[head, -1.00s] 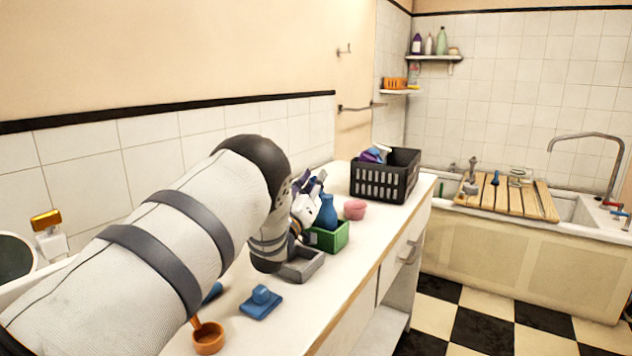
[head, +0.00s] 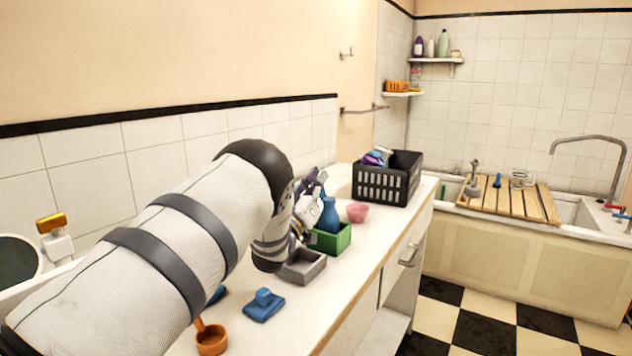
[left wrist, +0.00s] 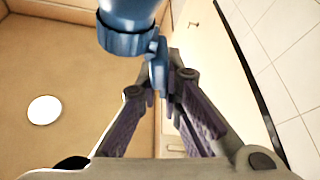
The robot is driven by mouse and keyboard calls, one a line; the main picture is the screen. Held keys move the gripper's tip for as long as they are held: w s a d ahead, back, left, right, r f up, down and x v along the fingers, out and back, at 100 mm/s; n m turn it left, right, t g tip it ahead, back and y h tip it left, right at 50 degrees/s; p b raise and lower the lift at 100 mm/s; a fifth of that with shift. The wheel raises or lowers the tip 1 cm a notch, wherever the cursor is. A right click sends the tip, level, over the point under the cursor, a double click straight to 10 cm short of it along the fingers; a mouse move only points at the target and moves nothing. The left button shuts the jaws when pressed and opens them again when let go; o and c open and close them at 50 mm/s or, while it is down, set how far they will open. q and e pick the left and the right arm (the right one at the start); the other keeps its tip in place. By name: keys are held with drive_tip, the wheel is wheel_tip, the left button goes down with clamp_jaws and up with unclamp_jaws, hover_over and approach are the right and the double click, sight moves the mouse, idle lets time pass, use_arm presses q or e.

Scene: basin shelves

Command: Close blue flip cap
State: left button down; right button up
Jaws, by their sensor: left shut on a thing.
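The blue bottle (head: 329,218) stands upright in a small green crate (head: 338,240) on the worktop. In the left wrist view its blue ribbed collar (left wrist: 128,42) shows at the top, with the blue flip cap (left wrist: 158,72) beside it, out to the side of the bottle. My left gripper (head: 318,182) is at the bottle's upper left. In the left wrist view its purple-padded fingers (left wrist: 163,92) are shut on the flip cap. In the head view the cap is too small to make out clearly. My right gripper is not in view.
A grey tray (head: 303,266) sits in front of the green crate. A pink bowl (head: 358,213) and a black basket (head: 386,182) stand behind it. A blue block-like item (head: 264,305) and an orange cup (head: 211,340) lie nearer. The wall is close on the left.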

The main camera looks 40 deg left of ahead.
use_arm(q)
drive_tip(key=shift+d+r+m+t+h+p, duration=0.1)
drive_tip(key=shift+d+m+h, duration=0.2)
drive_tip(key=shift+m+h, duration=0.8)
drive_tip(key=shift+d+m+t+h+p, duration=0.1)
drive_tip(key=shift+d+m+h, duration=0.25)
drive_tip(key=shift+m, duration=1.35)
drive_tip(key=shift+d+r+m+t+h+p, duration=0.1)
drive_tip(key=shift+d+m+h, duration=0.1)
drive_tip(key=shift+m+h, duration=0.95)
drive_tip(key=shift+w+d+m+y, duration=0.1)
drive_tip(key=shift+m+y, duration=0.2)
drive_tip(key=shift+m, duration=0.15)
drive_tip(key=c, duration=1.8)
unclamp_jaws()
drive_tip(key=shift+r, duration=0.1)
wheel_tip(320, 180, up, 10)
